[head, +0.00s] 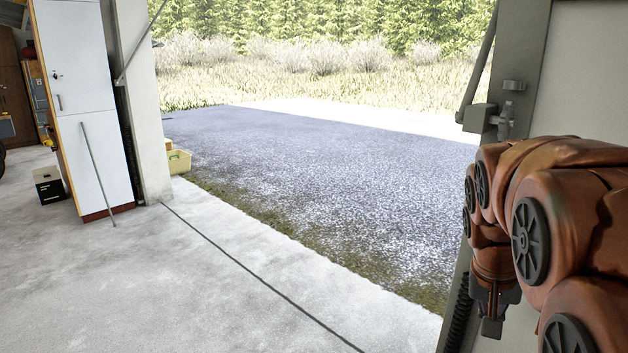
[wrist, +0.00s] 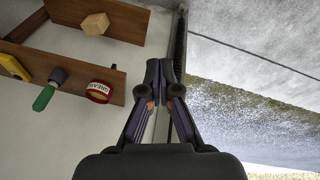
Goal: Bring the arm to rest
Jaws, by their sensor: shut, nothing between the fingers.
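My arm (head: 560,215) is folded at the right of the head view, in front of a grey-green door panel. My gripper (head: 492,325) hangs low at its end, pointing down. In the wrist view my gripper (wrist: 160,72) is shut, its fingertips together with nothing between them. The fingers show in front of a pale wall edge and the floor.
In the wrist view, wooden shelves (wrist: 70,60) hold a wooden block (wrist: 95,24), a green-handled tool (wrist: 45,95) and a red-and-white tin (wrist: 99,91). The concrete floor (head: 170,290) is largely clear.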

